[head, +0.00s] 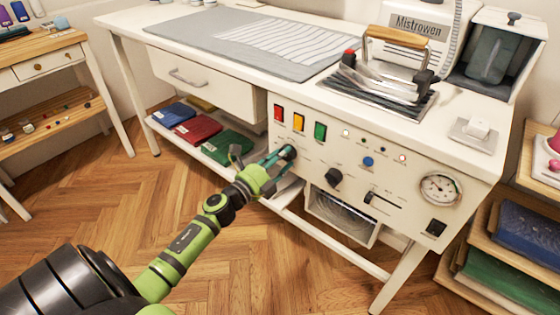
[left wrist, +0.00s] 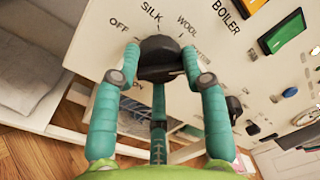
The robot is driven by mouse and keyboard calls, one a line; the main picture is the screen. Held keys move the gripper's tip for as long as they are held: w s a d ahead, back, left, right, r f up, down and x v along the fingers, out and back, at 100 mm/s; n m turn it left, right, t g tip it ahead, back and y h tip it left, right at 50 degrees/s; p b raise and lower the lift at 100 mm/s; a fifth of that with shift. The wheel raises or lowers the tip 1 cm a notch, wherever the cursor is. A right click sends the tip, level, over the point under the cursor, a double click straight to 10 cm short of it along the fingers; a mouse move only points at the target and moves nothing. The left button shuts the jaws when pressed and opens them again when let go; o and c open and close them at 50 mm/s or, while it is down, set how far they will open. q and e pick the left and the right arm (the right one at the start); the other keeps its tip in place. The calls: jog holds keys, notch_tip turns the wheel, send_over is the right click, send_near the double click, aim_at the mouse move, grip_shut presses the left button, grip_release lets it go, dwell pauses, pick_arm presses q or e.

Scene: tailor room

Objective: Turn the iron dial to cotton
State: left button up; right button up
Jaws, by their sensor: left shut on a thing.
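The black iron dial (left wrist: 160,57) sits on the cream front panel, with OFF, SILK and WOOL printed around its upper side. Another label at its right is partly covered by a finger, and I cannot read it whole. I cannot tell surely which label the dial points to. In the head view the dial (head: 289,152) is mostly behind my fingers. My left gripper (left wrist: 160,75) is shut on the dial, with teal fingers at its left and right sides and a third below. In the head view the left gripper (head: 275,160) reaches it from the front left.
A second black knob (head: 334,178), a slider (head: 383,200) and a gauge (head: 440,188) are on the panel to the right. Red, yellow and green switches (head: 298,121) are above. The iron (head: 390,80) stands on the tabletop. Folded cloths (head: 198,129) lie on the shelf at left.

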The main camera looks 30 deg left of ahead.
pick_arm(q)
jog(key=shift+d+r+m, duration=0.1)
jog(key=shift+d+m, duration=0.1)
jog(key=shift+m, duration=1)
jog(key=o, duration=1.2)
jog(key=shift+w, duration=0.1)
jog(key=shift+c, duration=0.2)
jog(key=shift+a, duration=0.1)
jog(key=s+a, duration=0.1)
jog(key=s, duration=1.1)
jog(key=shift+a+f, duration=0.2)
jog(key=shift+f, duration=0.2)
